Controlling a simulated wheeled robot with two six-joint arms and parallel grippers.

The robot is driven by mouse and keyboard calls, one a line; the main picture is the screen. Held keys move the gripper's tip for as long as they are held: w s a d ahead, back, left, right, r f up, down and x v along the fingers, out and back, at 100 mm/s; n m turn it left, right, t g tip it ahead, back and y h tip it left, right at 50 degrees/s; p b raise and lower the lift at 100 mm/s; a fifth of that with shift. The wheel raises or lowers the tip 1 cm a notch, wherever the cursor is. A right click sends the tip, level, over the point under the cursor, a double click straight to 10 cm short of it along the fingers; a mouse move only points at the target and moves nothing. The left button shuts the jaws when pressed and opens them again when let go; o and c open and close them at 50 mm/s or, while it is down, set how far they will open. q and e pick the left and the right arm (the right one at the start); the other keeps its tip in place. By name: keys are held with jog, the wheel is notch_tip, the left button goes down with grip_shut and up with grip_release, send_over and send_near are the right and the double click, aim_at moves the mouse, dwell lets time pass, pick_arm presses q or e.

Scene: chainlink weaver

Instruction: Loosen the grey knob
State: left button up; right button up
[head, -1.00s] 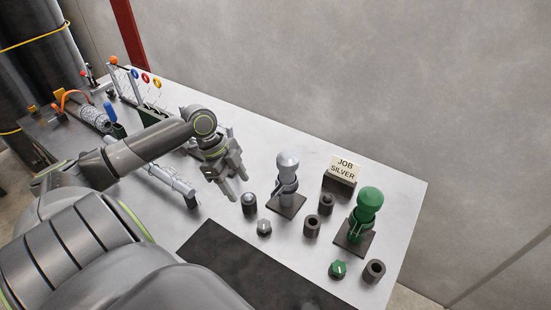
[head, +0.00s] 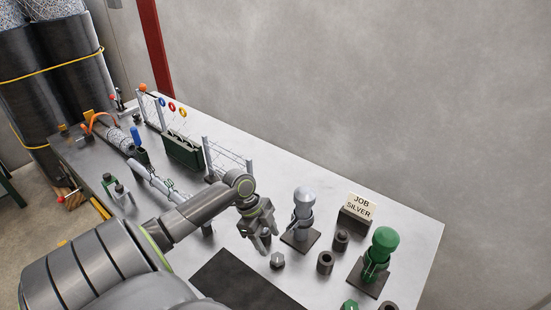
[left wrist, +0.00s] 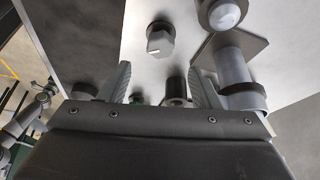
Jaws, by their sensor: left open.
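The grey knob (head: 277,261) sits on the table just in front of the silver holder (head: 302,212). It is faceted with a white mark, and it also shows in the left wrist view (left wrist: 160,42), lined up between the two fingers but beyond their tips. My left gripper (head: 266,241) is open and empty, tilted down just behind and left of the knob, apart from it. A green knob (head: 350,306) is partly cut off at the bottom edge. My right gripper is not in view.
A green holder (head: 379,252), dark hollow cylinders (head: 325,262) and a JOB SILVER sign (head: 359,208) stand to the right. A dark mat (head: 240,285) lies in front. Racks and tools fill the far left.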

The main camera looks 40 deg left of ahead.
aim_at(277, 256)
pick_arm(q)
jog(key=x, duration=0.5)
jog(key=shift+d+f+p, duration=0.1)
jog(key=shift+d+p, duration=0.05)
jog(key=shift+p, duration=0.25)
jog(key=shift+w+d+f, duration=0.1)
jog(key=shift+d+f, duration=0.1)
jog(key=shift+f, duration=0.5)
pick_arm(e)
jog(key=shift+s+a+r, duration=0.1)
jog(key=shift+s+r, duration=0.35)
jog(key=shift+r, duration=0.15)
pick_arm(q)
jog(key=shift+c, duration=0.3)
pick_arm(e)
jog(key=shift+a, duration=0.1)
pick_arm(q)
jog(key=c, duration=0.9)
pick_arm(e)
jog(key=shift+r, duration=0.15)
